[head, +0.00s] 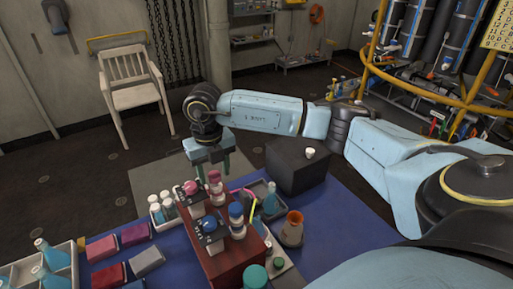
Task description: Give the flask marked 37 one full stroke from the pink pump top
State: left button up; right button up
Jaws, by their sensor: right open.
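The pink pump top (190,187) sits on a red-brown stand (232,262) in the middle of the blue table. My right gripper (212,172) is open and points down just behind and above the pump top, apparently with nothing between its fingers. A bottle with pink-red bands (215,188) stands close to its right finger. No number 37 is readable on any flask. My left gripper is not in view.
A blue pump top (209,224) and a blue-white bottle (236,220) share the stand. A brown beaker (292,229) stands to the right. A black box (297,165) is behind.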

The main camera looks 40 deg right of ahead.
jog(key=shift+r, duration=0.15)
jog(key=shift+r+p, duration=2.45)
jog(key=shift+r, duration=0.95)
